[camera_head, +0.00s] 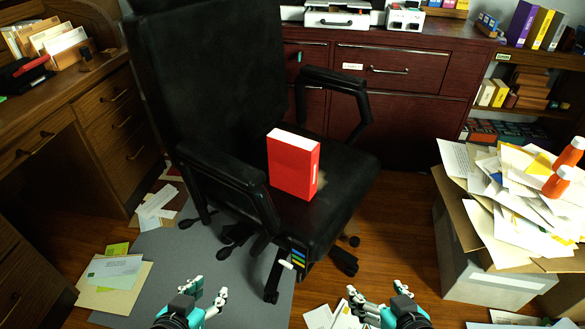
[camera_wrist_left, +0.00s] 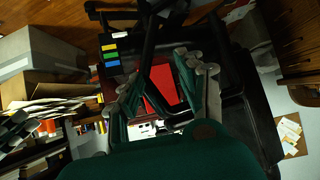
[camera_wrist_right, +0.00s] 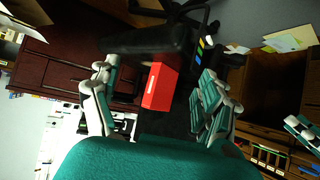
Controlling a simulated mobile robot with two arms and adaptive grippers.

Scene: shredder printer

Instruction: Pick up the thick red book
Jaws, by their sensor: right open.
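The thick red book (camera_head: 293,166) stands upright on the seat of the black office chair (camera_head: 345,178), with its pale page edges at the top. It also shows between the fingers in the left wrist view (camera_wrist_left: 162,88) and in the right wrist view (camera_wrist_right: 159,87). My left gripper (camera_head: 208,288) is at the bottom of the head view, in front of the chair, open and empty. My right gripper (camera_head: 376,290) is at the bottom, to the right of the left one, open and empty. Both are apart from the book.
The chair's armrests (camera_head: 222,165) flank the seat. A box (camera_head: 480,262) heaped with papers stands at the right. A wooden desk (camera_head: 85,110) is at the left and a dark red cabinet (camera_head: 400,95) behind. Papers (camera_head: 115,275) lie on the floor.

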